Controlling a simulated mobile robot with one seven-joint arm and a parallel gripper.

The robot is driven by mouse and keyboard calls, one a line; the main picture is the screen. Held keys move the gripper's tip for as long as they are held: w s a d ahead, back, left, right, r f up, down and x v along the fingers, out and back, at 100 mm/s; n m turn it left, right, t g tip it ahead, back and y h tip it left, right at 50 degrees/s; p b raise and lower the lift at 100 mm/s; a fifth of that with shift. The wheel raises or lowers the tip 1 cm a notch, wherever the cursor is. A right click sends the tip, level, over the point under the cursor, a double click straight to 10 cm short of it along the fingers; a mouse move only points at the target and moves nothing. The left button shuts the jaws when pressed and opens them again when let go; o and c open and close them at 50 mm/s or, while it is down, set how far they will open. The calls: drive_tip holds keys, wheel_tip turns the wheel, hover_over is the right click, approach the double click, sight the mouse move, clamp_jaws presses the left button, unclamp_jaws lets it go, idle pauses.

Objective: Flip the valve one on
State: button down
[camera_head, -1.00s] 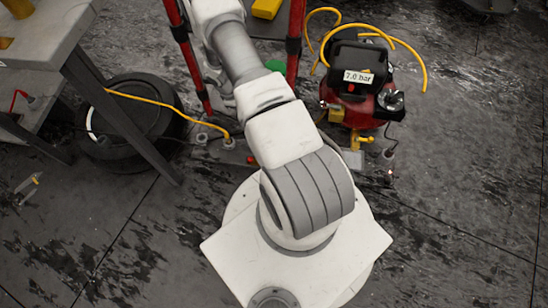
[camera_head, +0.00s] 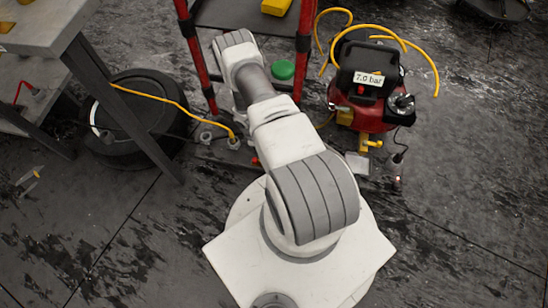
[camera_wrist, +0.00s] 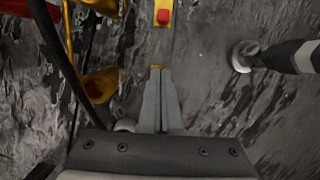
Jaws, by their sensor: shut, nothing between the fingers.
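A red compressor (camera_head: 372,112) with a black top and a "7.0 bar" display stands right of my arm in the head view. A small yellow valve fitting (camera_head: 370,144) sits low at its front; no label marks it as valve one. In the wrist view, my gripper (camera_wrist: 158,72) is shut and empty, pointing up the picture over the dark floor. Yellow fittings (camera_wrist: 100,85) lie left of the fingers, apart from them. I cannot tell whether one is the valve or how its handle is turned. The head view does not show my gripper.
A red button (camera_wrist: 164,17) on a yellow plate lies beyond the fingertips. A grey-and-black rod-like part (camera_wrist: 285,57) is at right. In the head view, a red-framed rack (camera_head: 304,45), yellow hose (camera_head: 190,110), black tire (camera_head: 135,120) and table (camera_head: 48,28) surround my arm.

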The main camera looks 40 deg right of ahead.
drive_tip(key=b+x, duration=0.4)
drive_tip(key=x, duration=0.6)
drive_tip(key=shift+f, duration=0.25)
drive_tip(key=shift+s+d+r, duration=0.2)
drive_tip(key=shift+s+d, duration=0.25)
drive_tip(key=shift+s+d+r, duration=0.25)
drive_tip(key=shift+s+d, duration=0.15)
drive_tip(key=shift+s, duration=0.1)
drive_tip(key=shift+s+d, duration=0.4)
drive_tip(key=shift+s, duration=0.1)
drive_tip(key=shift+s+d, duration=1.2)
drive_tip(key=shift+s, duration=0.25)
drive_tip(key=p+v, duration=0.6)
drive_tip(key=v, duration=1.1)
drive_tip(key=shift+r, duration=0.25)
drive_tip(key=shift+w, duration=0.1)
